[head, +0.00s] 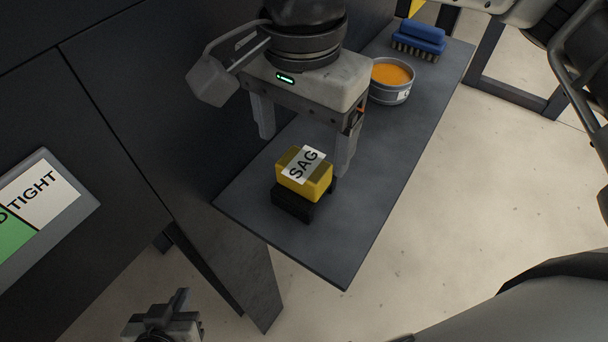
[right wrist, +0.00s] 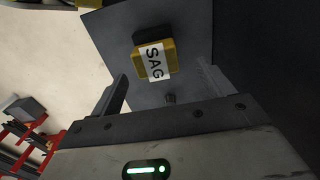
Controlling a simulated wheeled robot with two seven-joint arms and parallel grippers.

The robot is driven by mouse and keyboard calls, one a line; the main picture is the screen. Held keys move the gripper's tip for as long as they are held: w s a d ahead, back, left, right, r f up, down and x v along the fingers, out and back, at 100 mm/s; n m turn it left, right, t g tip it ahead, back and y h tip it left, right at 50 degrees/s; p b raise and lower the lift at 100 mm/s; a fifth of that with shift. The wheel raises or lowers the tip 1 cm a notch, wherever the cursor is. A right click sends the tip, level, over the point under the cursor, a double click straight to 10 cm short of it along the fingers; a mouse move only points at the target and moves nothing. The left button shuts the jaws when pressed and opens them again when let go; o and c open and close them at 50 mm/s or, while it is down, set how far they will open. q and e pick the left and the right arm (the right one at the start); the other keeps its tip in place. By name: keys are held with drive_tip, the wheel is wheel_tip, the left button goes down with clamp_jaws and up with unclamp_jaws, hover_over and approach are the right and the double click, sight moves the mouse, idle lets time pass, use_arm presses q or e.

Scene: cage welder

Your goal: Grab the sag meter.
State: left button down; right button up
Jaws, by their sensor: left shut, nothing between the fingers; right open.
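The sag meter (head: 305,175) is a yellow block with a white SAG label. It sits on a black holder (head: 292,205) near the front end of a grey shelf. My right gripper (head: 305,153) is open and empty, above and just behind the meter, with its fingers spread. In the right wrist view the meter (right wrist: 153,62) shows ahead between the open fingers, apart from both. My left gripper (head: 180,302) is low at the bottom left, off the shelf, shut and empty.
The grey shelf (head: 385,165) also bears a round tin of orange stuff (head: 391,80) and a blue brush (head: 420,40) farther back. A dark machine wall (head: 130,90) runs along its left side. A sign reading TIGHT (head: 42,195) is at the left.

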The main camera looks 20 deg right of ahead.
sight(304, 162)
drive_tip(key=shift+s+f, duration=0.2)
drive_tip(key=shift+f, duration=1.25)
drive_tip(key=shift+s+f, duration=0.15)
drive_tip(key=shift+f, duration=1.3)
drive_tip(key=c, duration=1.2)
